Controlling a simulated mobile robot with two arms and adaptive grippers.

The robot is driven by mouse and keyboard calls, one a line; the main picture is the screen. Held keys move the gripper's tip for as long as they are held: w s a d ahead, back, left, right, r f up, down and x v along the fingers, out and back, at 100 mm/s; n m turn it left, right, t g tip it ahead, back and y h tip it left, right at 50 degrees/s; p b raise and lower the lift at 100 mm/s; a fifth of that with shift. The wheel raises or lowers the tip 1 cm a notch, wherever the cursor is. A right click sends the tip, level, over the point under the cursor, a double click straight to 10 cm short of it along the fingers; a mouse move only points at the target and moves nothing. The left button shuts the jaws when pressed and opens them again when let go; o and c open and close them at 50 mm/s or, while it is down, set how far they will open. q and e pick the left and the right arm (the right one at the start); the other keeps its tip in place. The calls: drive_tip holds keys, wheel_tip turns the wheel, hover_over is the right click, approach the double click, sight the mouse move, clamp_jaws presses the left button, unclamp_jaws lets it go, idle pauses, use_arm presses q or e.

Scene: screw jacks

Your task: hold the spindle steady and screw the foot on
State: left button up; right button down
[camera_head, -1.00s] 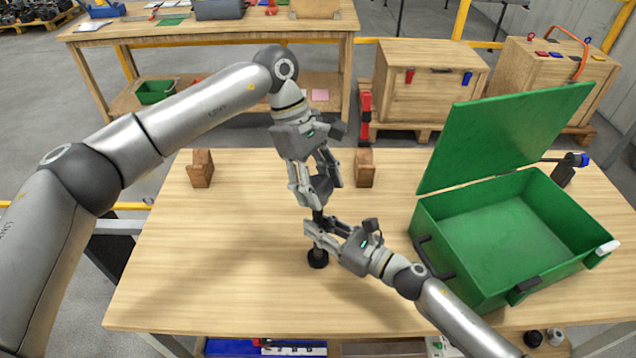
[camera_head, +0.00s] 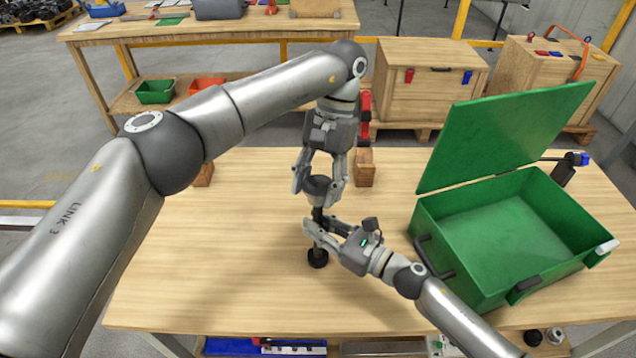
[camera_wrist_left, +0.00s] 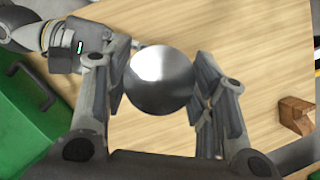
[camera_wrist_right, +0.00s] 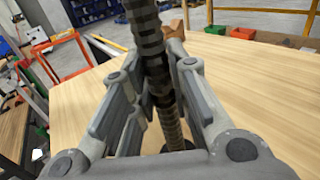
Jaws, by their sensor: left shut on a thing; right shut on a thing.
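The foot (camera_head: 319,187) is a dark, round piece with its wide end up. Its smooth grey disc face (camera_wrist_left: 160,79) fills the middle of the left wrist view. My left gripper (camera_head: 319,194) points down and is shut on the foot from both sides. The spindle (camera_head: 318,212) stands upright below it, a dark threaded rod (camera_wrist_right: 157,72) with a round black base (camera_head: 318,258) on the table. My right gripper (camera_head: 319,231) is shut around the rod from the side. The foot sits at the rod's top; how far the threads engage is hidden.
An open green case (camera_head: 470,245) stands on the wooden table (camera_head: 220,270) to the right. A wooden block (camera_head: 365,172) is behind my left gripper; another (camera_head: 204,174) is partly hidden by my left arm. The table's front left is clear.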

idle(0.3)
use_arm(q)
drive_tip(key=o, duration=1.2)
drive_tip(key=shift+o, duration=0.2)
drive_tip(key=shift+r, duration=0.15)
drive_tip(key=shift+r, duration=2.15)
drive_tip(key=shift+c, duration=0.4)
